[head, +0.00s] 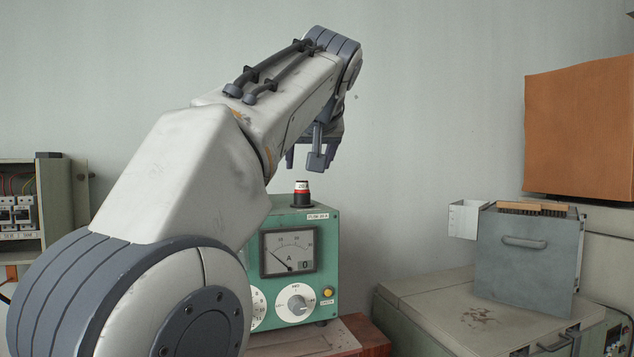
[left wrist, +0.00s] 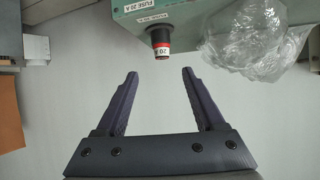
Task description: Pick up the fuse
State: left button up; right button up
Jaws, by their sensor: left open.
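The fuse (head: 302,187), with a red and white band marked 20 A and a black base, stands upright on top of the green meter box (head: 328,262). In the left wrist view the fuse (left wrist: 161,52) shows beyond the gap between my fingers, roughly centred, with the green box (left wrist: 190,12) behind it. My left gripper (head: 304,161) is above the fuse in the head view, fingers pointing down. In the left wrist view this gripper (left wrist: 160,74) is open and empty, apart from the fuse. My right gripper is not in view.
A clear crumpled plastic bag (left wrist: 245,45) lies beside the fuse in the left wrist view. A grey metal case (head: 525,262) with a handle stands at right, below an orange-brown box (head: 580,130). A breaker cabinet (head: 55,200) is at left.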

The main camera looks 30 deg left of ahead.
aim_at(303, 185)
pick_arm(q)
jog(key=p+x, duration=0.1)
jog(key=x, duration=0.4)
jog(key=shift+a+r, duration=0.15)
jog(key=shift+a, duration=0.05)
jog(key=p+x, duration=0.2)
jog(key=x, duration=0.2)
jog(key=shift+w+a, duration=0.1)
jog(key=shift+w+a+f, duration=0.15)
jog(key=shift+w+f, duration=0.15)
jog(key=shift+f, duration=0.05)
jog(key=shift+c, duration=0.2)
grip_shut()
